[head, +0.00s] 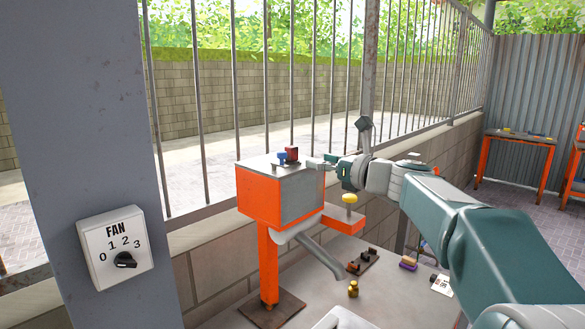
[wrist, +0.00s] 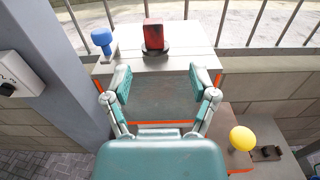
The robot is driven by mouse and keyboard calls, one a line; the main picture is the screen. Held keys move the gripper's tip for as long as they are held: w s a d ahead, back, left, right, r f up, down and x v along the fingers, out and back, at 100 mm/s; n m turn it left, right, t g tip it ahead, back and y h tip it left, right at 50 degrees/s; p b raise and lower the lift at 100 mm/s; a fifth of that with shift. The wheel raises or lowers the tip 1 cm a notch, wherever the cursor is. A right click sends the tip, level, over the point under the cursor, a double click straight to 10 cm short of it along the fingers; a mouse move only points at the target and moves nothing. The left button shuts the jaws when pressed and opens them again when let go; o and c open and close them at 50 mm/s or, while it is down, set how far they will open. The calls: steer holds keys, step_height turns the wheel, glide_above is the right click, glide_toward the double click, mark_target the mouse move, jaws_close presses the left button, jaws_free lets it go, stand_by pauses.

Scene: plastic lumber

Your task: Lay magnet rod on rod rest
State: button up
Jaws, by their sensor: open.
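A red block-shaped handle (head: 291,153) with a dark round base stands upright on top of the orange and grey machine (head: 262,201); it may be the top of the magnet rod, whose shaft is not visible. It also shows in the wrist view (wrist: 153,34), ahead of my gripper (wrist: 160,85). My gripper is open and empty, its fingers spread apart and not touching the handle. In the head view my gripper (head: 326,164) is at the machine's right top edge. A dark piece with upright blocks (head: 361,263), probably the rod rest, lies on the table (head: 325,270).
A blue knob (wrist: 102,38) stands left of the red handle. A yellow knob (head: 349,198) is on the machine's side ledge. A brass weight (head: 353,289), a sponge (head: 408,263) and a card (head: 441,284) are on the table. Fence bars (head: 233,90) rise behind the machine.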

mark_target(295, 155)
steer(key=x, duration=0.8)
steer(key=shift+s+a, duration=0.15)
steer(key=shift+a, duration=0.25)
steer(key=shift+d, duration=0.15)
steer(key=shift+c, duration=0.3)
jaws_close()
